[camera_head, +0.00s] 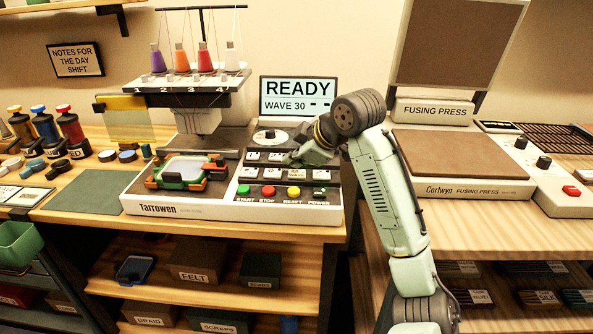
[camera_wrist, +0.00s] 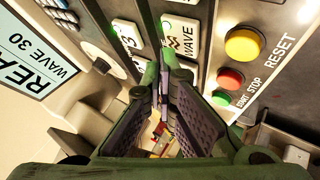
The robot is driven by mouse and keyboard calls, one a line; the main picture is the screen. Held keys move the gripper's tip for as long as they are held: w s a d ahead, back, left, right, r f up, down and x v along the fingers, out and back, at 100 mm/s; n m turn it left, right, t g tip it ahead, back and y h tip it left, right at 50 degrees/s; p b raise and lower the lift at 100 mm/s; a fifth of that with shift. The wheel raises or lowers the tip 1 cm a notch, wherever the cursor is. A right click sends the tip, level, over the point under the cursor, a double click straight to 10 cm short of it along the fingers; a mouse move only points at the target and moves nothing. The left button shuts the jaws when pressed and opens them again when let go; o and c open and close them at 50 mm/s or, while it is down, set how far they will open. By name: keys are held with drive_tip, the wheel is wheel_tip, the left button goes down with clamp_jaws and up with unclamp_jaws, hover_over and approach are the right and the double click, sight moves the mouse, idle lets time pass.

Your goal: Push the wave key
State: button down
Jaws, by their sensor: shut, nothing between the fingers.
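The wave key (camera_wrist: 181,40) is a pale key with a wavy mark and the word WAVE, with a small green light at its edge. It shows at the top middle of the wrist view; in the head view its label is too small to read. My gripper (camera_wrist: 160,76) is shut and empty, its fingertips close to the wave key's lower edge in the picture. Whether they touch it I cannot tell. In the head view my gripper (camera_head: 298,156) is over the key rows of the embroidery machine's panel, hiding part of them.
Red stop (camera_wrist: 230,79), yellow reset (camera_wrist: 242,44) and green start (camera_wrist: 221,98) buttons sit beside the wave key. The display (camera_head: 298,96) reads READY, WAVE 30. A hooped piece (camera_head: 184,170) lies left of the panel. The fusing press (camera_head: 455,158) stands at right.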

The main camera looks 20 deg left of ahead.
sight(295, 174)
wheel_tip(295, 174, up, 6)
drive_tip(key=p, duration=0.5)
